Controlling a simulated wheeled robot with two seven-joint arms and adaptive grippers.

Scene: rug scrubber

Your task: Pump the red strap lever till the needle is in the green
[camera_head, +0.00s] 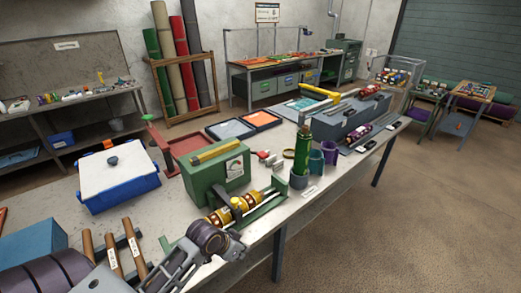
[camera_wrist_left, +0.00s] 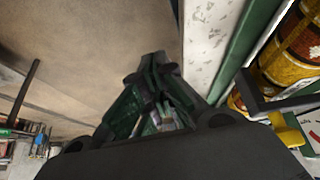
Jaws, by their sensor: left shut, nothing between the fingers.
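A green box (camera_head: 213,180) with a yellow bar on top stands near the table's front edge. Its white gauge (camera_head: 235,168) faces right; it has a green part, but the needle is too small to read. My left gripper (camera_wrist_left: 155,62) is shut and empty in the left wrist view, beyond the table edge. Beside it are a green rail (camera_wrist_left: 243,50) and a yellow-and-red banded roller (camera_wrist_left: 292,55). My right gripper is not in view.
A blue tub with a white top (camera_head: 118,175) stands left of the green box. Brown labelled rolls (camera_head: 133,248) lie at the front left. A green bottle (camera_head: 302,150) and cups (camera_head: 329,153) stand to the right.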

